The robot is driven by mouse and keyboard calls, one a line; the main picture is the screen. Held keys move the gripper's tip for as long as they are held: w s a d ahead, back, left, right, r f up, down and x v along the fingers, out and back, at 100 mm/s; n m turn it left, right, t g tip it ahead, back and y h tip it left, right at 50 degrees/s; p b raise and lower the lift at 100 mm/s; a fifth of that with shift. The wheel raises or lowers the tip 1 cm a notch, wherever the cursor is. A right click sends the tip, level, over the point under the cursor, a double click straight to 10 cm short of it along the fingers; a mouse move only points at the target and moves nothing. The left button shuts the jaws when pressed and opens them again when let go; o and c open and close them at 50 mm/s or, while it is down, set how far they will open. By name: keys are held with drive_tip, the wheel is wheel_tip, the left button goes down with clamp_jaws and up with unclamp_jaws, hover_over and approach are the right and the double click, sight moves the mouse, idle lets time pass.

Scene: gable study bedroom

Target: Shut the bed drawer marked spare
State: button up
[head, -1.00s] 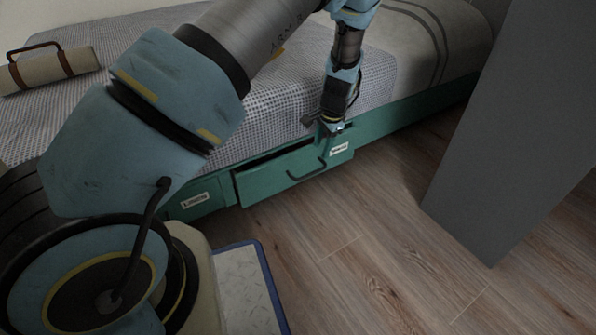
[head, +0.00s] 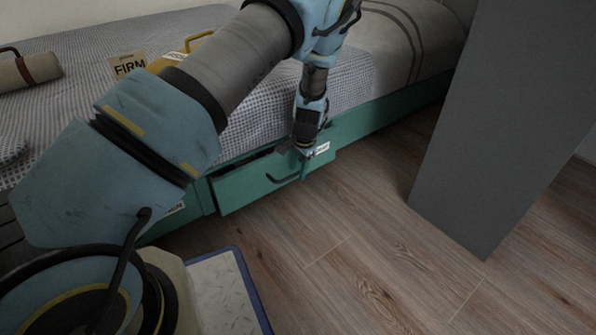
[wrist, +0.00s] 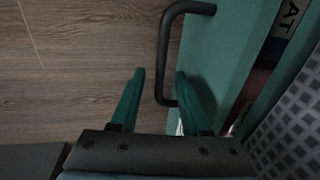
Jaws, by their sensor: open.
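The green bed drawer (head: 240,188) stands partly out of the bed's side, with a dark gap along its top edge. It has a dark bar handle (head: 284,179) and a white label (head: 322,148) too small to read. My gripper (head: 303,154) is at the drawer's right part, beside the label. In the wrist view, my gripper (wrist: 158,76) is open and empty, its left finger over the floor and its right finger over the green front (wrist: 218,45). The handle (wrist: 166,60) reaches between the fingertips; I cannot tell if they touch it.
Another labelled drawer front (head: 160,226) is at the left, partly hidden by my arm. Inside the open drawer, a card (wrist: 290,17) shows "AT". A FIRM card (head: 129,66) and a yellow-handled thing (head: 199,38) lie on the bed. A grey panel (head: 480,130) stands right; floor between is clear.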

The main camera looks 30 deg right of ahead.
clamp_jaws()
idle(0.3)
idle(1.1)
